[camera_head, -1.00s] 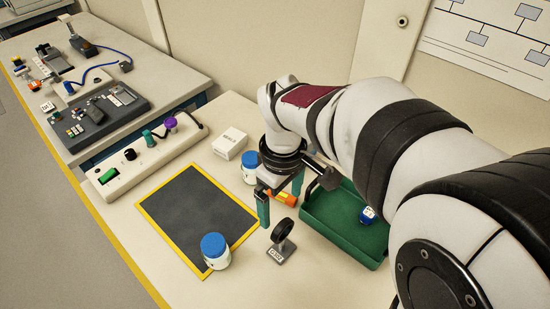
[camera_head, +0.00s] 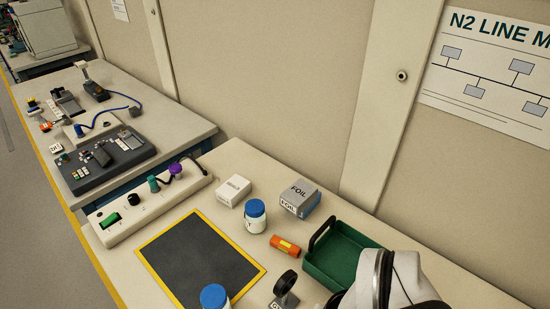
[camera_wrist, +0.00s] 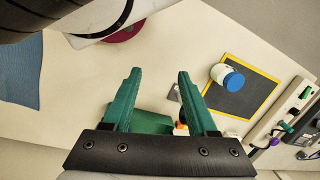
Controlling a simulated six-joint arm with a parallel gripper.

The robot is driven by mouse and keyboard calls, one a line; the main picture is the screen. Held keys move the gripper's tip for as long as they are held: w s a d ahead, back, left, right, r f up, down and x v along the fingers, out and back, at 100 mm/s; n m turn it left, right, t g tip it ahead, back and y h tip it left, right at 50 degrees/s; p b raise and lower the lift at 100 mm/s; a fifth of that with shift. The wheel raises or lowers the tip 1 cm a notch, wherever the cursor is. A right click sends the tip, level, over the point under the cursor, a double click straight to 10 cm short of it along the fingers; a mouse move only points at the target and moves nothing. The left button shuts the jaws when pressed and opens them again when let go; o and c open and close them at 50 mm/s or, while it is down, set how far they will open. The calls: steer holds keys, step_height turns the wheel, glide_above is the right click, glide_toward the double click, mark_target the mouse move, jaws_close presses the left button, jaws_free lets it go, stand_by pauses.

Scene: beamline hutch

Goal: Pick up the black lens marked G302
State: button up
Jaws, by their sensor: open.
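The black lens (camera_head: 287,282) is a dark ring standing upright on a small base with a label, near the bottom edge of the head view. Its label is cut off by the edge, so I cannot read it fully. In the wrist view a small grey piece beside the right finger may be its base; the finger hides the rest. My gripper (camera_wrist: 158,73) is open and empty in the wrist view, with its two green fingers apart and clear of the lens. The head view does not show my gripper.
A green tray (camera_head: 335,253) stands right of the lens, beside an orange bottle (camera_head: 285,246). A blue-capped jar (camera_head: 255,217), a foil box (camera_head: 301,197) and a white box (camera_head: 233,191) stand behind. Another blue-capped jar (camera_head: 214,297) stands at the dark mat's (camera_head: 200,262) edge.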

steer(key=n+t+h, duration=1.1)
steer(key=n+h, duration=0.1)
steer(key=n, duration=2.1)
glide_toward(279, 295)
steer(key=x, duration=1)
steer(key=shift+w+d, duration=0.1)
steer(key=x, duration=0.6)
steer(key=shift+w+a+f, duration=0.2)
steer(key=shift+a+f, duration=0.05)
steer(key=shift+f, duration=0.05)
jaws_close()
